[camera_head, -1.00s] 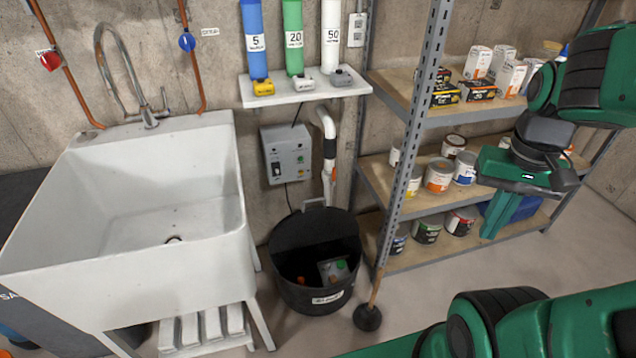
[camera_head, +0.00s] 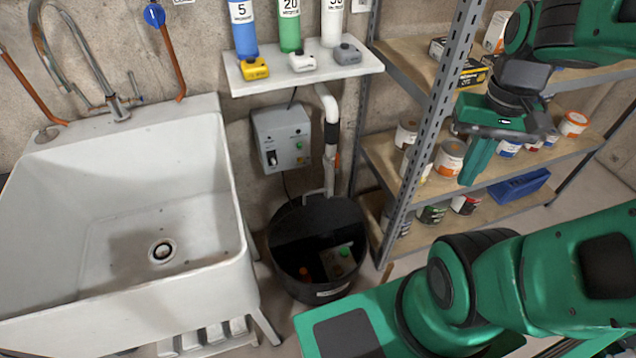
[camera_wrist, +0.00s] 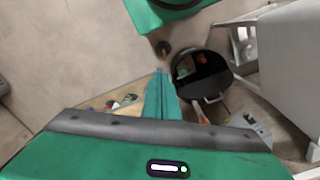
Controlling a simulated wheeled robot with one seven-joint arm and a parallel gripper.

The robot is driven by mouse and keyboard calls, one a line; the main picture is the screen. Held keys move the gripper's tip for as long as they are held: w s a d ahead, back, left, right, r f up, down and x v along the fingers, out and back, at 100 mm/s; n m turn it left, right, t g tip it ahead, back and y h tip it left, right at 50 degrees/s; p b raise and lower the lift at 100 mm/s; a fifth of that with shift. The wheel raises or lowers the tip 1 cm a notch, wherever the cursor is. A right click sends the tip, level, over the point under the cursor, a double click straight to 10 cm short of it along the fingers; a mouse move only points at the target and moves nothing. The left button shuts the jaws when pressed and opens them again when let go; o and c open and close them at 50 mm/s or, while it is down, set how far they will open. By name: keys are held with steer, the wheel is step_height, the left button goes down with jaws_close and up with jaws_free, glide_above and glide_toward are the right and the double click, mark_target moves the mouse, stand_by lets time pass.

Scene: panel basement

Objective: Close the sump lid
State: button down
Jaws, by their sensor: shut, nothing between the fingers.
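The sump (camera_head: 311,292) is a round black tub on the floor between the sink and the shelf. Its dark lid (camera_head: 315,225) stands raised at the back, towards the wall, with a grey handle at its top edge. The front is open and shows a small grey-green object and an orange spot inside. The sump also shows in the wrist view (camera_wrist: 181,84), with the lid (camera_wrist: 208,88) and its handle on the lower side. My gripper (camera_head: 470,180) is shut and empty, in front of the shelf, right of the sump and higher, apart from the lid.
A white sink (camera_head: 120,290) stands close left of the sump. A metal shelf (camera_head: 425,125) with cans is on the right, its post near the sump. A white pipe (camera_head: 330,125), a grey control box (camera_head: 284,138) and a wall ledge (camera_head: 305,72) are behind and above.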

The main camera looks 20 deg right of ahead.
steer(key=w+a+f+n+t+h, duration=0.15)
steer(key=w+f, duration=0.45)
steer(key=w, duration=0.6)
steer(key=w+f+n+t+h, duration=0.15)
steer(key=w+f, duration=0.35)
steer(key=w, duration=0.7)
steer(key=w+a+f+n+t+y, duration=0.1)
steer(key=w+a+f+n, duration=0.1)
steer(key=w+a+f, duration=0.6)
steer(key=w+a+f+n+t+y, duration=0.1)
steer(key=w+a+f+y, duration=0.1)
steer(key=w+a+f, duration=0.65)
step_height(320, 180, down, 11)
steer(key=s+d, duration=0.2)
steer(key=shift+s+f, duration=0.15)
steer(key=shift+s, duration=0.2)
